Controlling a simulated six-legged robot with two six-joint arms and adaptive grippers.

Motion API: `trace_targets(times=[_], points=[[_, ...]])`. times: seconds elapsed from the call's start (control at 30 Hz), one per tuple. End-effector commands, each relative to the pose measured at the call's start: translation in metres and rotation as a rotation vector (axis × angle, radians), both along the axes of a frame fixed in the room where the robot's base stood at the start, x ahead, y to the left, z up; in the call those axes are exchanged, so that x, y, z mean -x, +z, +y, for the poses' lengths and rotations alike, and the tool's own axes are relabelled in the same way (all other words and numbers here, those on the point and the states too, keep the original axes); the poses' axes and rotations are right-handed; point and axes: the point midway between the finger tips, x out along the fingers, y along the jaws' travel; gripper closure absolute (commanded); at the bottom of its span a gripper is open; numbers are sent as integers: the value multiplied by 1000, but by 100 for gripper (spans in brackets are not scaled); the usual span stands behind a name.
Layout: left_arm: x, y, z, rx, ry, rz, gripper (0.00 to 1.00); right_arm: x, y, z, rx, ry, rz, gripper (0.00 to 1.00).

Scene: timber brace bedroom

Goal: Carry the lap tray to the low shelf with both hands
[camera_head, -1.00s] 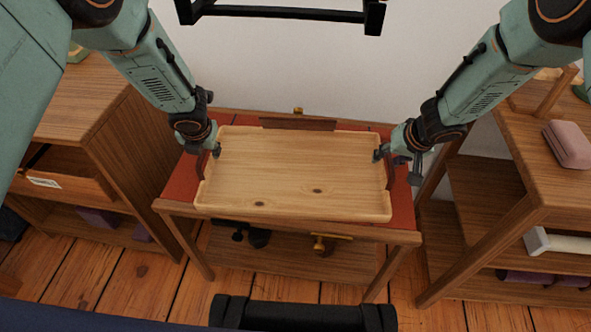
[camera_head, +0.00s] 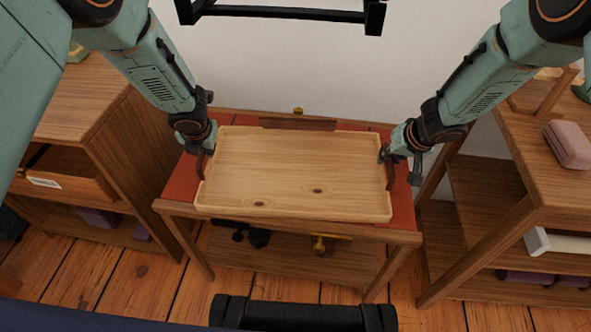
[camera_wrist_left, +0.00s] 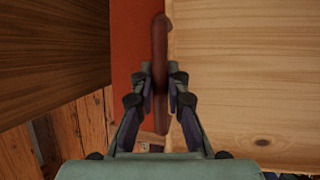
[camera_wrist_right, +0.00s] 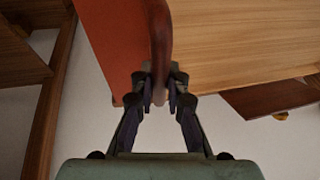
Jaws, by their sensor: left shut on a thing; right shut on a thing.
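The lap tray (camera_head: 290,170) is a pale wooden rectangle with a raised rim and a dark red-brown handle at each short end. It lies over the red top of a small wooden table (camera_head: 402,205); I cannot tell whether it touches it. My left gripper (camera_head: 207,150) is shut on the left handle, which shows between its fingers in the left wrist view (camera_wrist_left: 160,75). My right gripper (camera_head: 386,154) is shut on the right handle, which shows between its fingers in the right wrist view (camera_wrist_right: 159,50). The tray is empty.
A wooden cabinet with an open drawer (camera_head: 65,175) stands at left. A pale wall is behind. Plank floor shows in front.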

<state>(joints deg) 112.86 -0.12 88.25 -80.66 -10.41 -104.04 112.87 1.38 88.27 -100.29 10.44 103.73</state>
Motion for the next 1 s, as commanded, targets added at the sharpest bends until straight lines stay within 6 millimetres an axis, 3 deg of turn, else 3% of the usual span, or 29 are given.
trace_targets(times=[0.63, 1.0], points=[[-2, 4, 0, 0, -1, -4, 100, -1, 4, 0, 0, -1, -4, 100], [-2, 24, 0, 0, -1, -4, 100, -1, 24, 0, 0, -1, -4, 100]])
